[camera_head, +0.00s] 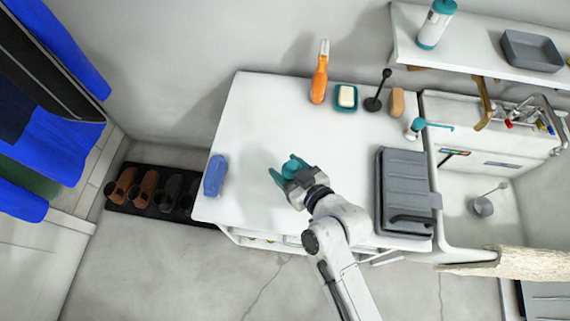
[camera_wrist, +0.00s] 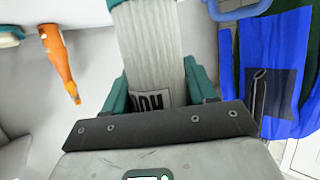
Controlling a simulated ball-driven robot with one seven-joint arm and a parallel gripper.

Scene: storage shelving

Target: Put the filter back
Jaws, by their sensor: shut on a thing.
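My gripper (camera_head: 288,170) is over the white worktop, with its teal fingers pointing up and left in the head view. In the wrist view the fingers are closed on both sides of a pale grey, ribbed, cylinder-like filter (camera_wrist: 150,45). Dark lettering shows at its lower end, close to the gripper's palm, and its far end runs up to the top edge of the picture. In the head view the filter cannot be made out apart from the fingers. A white and teal fitting (camera_head: 413,130) with a teal spout stands at the worktop's right, near the sink.
The worktop (camera_head: 260,120) is clear around my gripper. An orange bottle (camera_head: 319,75), a soap dish (camera_head: 346,106) and a brown block (camera_head: 397,102) stand at its back. A grey case (camera_head: 405,185) lies right, a blue object (camera_head: 215,175) left. The sink (camera_head: 475,170) is farther right.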

